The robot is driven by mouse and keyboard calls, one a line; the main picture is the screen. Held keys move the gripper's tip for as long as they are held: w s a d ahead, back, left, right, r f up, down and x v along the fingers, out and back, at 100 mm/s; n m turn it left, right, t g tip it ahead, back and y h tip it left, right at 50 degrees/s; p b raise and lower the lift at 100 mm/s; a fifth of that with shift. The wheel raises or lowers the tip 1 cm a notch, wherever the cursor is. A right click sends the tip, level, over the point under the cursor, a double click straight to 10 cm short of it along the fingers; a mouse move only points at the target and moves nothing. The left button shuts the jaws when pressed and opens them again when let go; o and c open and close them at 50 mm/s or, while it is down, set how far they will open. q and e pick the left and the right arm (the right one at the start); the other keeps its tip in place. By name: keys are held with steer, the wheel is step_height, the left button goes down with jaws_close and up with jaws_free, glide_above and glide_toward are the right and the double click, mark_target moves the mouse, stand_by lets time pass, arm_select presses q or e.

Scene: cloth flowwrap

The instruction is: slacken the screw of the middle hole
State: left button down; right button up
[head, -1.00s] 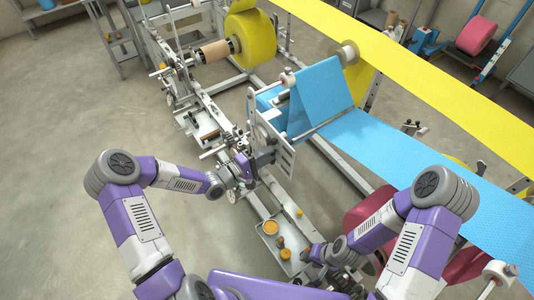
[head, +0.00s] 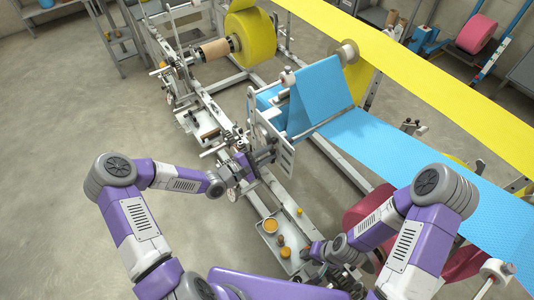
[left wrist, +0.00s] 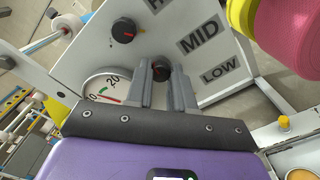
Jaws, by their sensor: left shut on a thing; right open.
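The upright plate (head: 284,146) carries labels; MID (left wrist: 199,37) and LOW (left wrist: 219,69) are readable in the left wrist view. A black screw knob with a red mark (left wrist: 160,69) sits beside MID, between the fingertips of my left gripper (left wrist: 165,84). The left gripper is shut on it, and the fingers hide part of it. In the head view, this gripper (head: 265,156) is at the plate. Another black knob with a red mark (left wrist: 125,30) is higher on the plate. My right gripper (head: 309,252) is low beside the tray, open, its fingers hard to make out.
A round gauge (left wrist: 104,86) sits close to the left gripper's fingers. A tray (head: 268,241) with an orange-filled cup (head: 270,226) and small brown pieces lies below, near my right gripper. Blue film (head: 322,95) runs behind the plate. The floor at left is clear.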

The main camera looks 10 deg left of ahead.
arm_select(q)
steer(key=c, duration=1.3)
jaws_free()
steer(key=shift+o, duration=0.2)
steer(key=shift+s, duration=0.1)
steer(key=v, duration=0.7)
steer(key=shift+s+a, duration=0.2)
